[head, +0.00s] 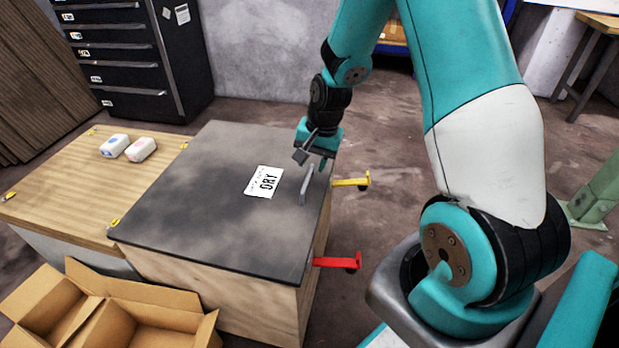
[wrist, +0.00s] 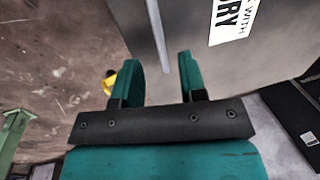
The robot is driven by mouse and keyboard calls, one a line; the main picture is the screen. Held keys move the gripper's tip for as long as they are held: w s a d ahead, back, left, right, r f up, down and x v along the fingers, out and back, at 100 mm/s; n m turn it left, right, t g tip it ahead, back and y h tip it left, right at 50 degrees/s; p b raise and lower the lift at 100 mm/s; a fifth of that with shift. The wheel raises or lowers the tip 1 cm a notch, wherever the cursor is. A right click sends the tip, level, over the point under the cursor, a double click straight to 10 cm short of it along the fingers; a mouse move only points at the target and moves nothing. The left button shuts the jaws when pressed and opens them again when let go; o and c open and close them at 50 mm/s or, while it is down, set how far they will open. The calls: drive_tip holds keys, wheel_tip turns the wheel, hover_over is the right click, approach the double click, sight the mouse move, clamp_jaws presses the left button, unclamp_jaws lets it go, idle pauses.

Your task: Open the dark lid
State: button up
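The dark lid (head: 190,195) is a flat, dark grey panel lying closed on a wooden box. A white label reading "DRY" (head: 263,181) is on it. A grey bar handle (head: 306,185) stands near the lid's right edge. My gripper (head: 316,158) is above the far end of the handle. In the wrist view my gripper (wrist: 160,75) has its two teal fingers apart, with the handle (wrist: 157,35) beyond and between them. It does not appear to be gripping the handle. The lid (wrist: 185,25) also shows there.
A yellow lever (head: 352,182) and a red lever (head: 338,263) stick out from the box's right side. A light wooden top (head: 75,185) with two small white packs adjoins on the left. An open cardboard box (head: 120,315) stands in front. A dark drawer cabinet (head: 130,60) stands behind.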

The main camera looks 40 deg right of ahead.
sight(308, 176)
drive_tip(key=shift+w+a+f+b, duration=0.15)
drive_tip(key=shift+w+f+b, duration=0.1)
drive_tip(key=shift+f, duration=0.75)
drive_tip(key=shift+w+a+f+b, duration=0.1)
drive_tip(key=shift+f+b, duration=0.1)
drive_tip(key=shift+f, duration=0.75)
clamp_jaws()
